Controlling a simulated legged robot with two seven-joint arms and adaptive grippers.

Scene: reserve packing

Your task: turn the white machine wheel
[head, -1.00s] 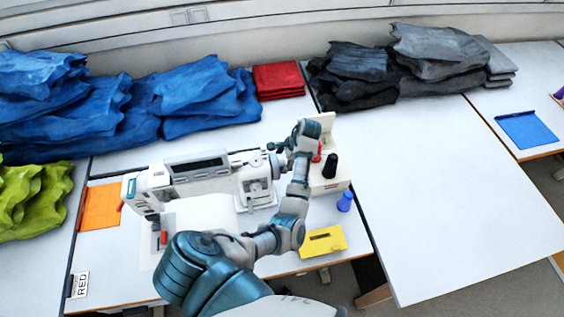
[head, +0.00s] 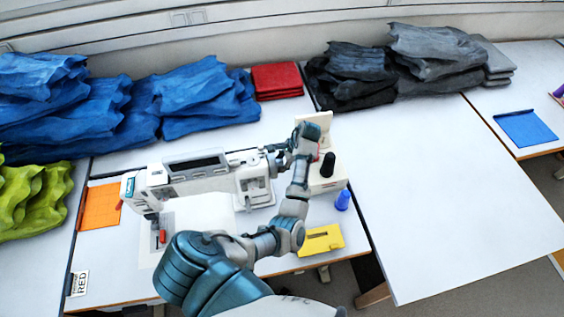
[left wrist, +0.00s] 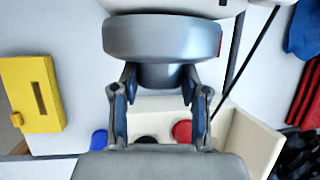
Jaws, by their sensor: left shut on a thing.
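The white sewing machine (head: 190,180) stands on the table left of my left arm in the head view. Its wheel (left wrist: 160,38) fills the top middle of the left wrist view as a pale grey, thick disc with a narrower hub. My left gripper (head: 275,149) is at the right end of the machine. In the left wrist view my gripper's two fingers (left wrist: 160,76) close on either side of the hub. In the head view the gripper and forearm largely hide the wheel. My right gripper is not in view.
A cream thread stand (head: 325,181) with a black spool (head: 328,165) stands right beside my wrist. A blue spool (head: 343,200) and a yellow item (head: 322,240) lie close by. Blue cloth piles (head: 200,95) are behind. The right table (head: 450,200) is mostly clear.

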